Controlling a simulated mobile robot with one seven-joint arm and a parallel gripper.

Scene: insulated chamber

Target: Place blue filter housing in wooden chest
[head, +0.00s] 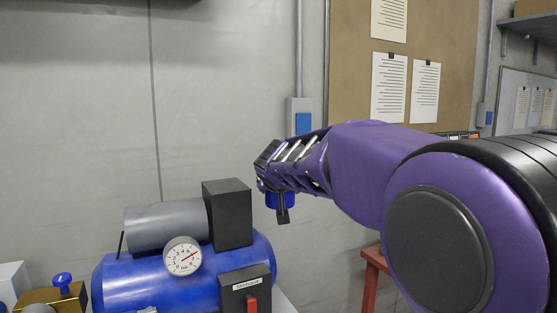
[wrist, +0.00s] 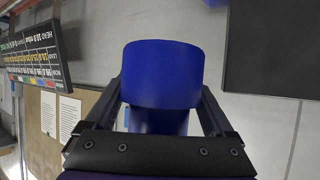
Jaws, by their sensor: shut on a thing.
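The blue filter housing (wrist: 162,75) is a short blue cylinder with a narrower part below it. In the wrist view it sits between the two fingers of my gripper (wrist: 165,100), which is shut on it. In the head view my gripper (head: 281,205) is at the end of the purple arm, raised in front of the wall. A small part of the blue filter housing (head: 272,200) shows there, mostly hidden by the gripper. No wooden chest can be made out in either view.
A blue compressor (head: 150,285) with a round gauge (head: 183,256) and a dark box (head: 228,214) stands left of my gripper. A brass block with a blue knob (head: 62,281) is at the far left. A red-brown stand (head: 372,275) is below my arm.

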